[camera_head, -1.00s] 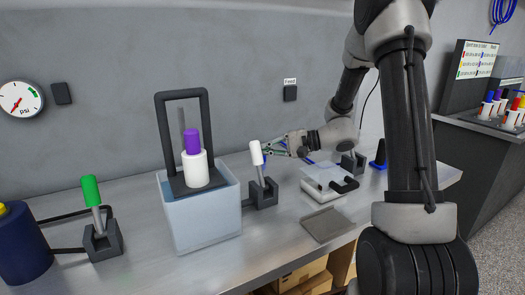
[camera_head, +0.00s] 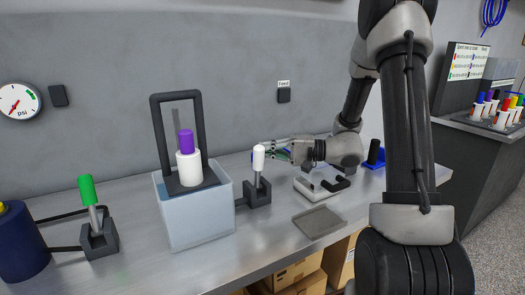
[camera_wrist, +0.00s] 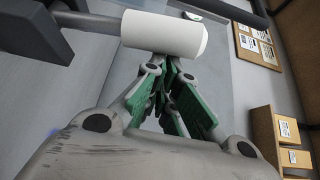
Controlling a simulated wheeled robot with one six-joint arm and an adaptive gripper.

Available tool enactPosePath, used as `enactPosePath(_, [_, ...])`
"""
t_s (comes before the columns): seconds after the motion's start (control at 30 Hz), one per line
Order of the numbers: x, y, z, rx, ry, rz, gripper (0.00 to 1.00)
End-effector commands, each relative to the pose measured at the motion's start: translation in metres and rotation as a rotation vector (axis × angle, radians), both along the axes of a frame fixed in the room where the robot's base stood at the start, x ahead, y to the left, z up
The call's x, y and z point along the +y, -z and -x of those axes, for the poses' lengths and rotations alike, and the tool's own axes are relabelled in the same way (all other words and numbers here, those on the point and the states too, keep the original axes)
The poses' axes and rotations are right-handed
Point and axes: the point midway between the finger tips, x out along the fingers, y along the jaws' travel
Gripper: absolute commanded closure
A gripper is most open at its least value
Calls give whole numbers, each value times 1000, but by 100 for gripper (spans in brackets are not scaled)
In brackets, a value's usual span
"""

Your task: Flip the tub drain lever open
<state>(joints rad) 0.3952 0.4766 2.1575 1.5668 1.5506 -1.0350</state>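The tub (camera_head: 195,218) is a pale blue open box on the bench. The drain lever, with a white handle (camera_head: 259,158), stands on a dark bracket (camera_head: 257,193) at the tub's right side. The lever is about upright. My gripper (camera_head: 268,149) reaches in from the right, its fingertips at or just behind the white handle. In the wrist view the white handle (camera_wrist: 165,34) lies across just beyond the green-padded fingertips (camera_wrist: 164,62), which are brought together. Whether they touch it I cannot tell. Nothing shows between the fingers.
A reel with a purple top (camera_head: 186,142) sits on a dark holder in the tub. A green-handled lever (camera_head: 86,190) and a blue tank (camera_head: 18,245) are at left. A grey-white device (camera_head: 318,188) and a flat plate (camera_head: 318,222) lie to the right.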

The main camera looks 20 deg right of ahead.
Motion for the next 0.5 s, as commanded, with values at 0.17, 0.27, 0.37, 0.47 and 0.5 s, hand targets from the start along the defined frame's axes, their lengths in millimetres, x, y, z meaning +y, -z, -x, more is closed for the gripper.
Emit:
enactPosePath(0.17, [-3,-1,15,2,1,-1,100])
enactPosePath(0.27, [-4,-1,22,2,0,0,100])
enactPosePath(0.37, [-5,0,28,3,-1,0,100])
enactPosePath(0.47, [-6,1,32,2,0,0,100])
enactPosePath(0.5, [-7,1,33,2,0,0,100])
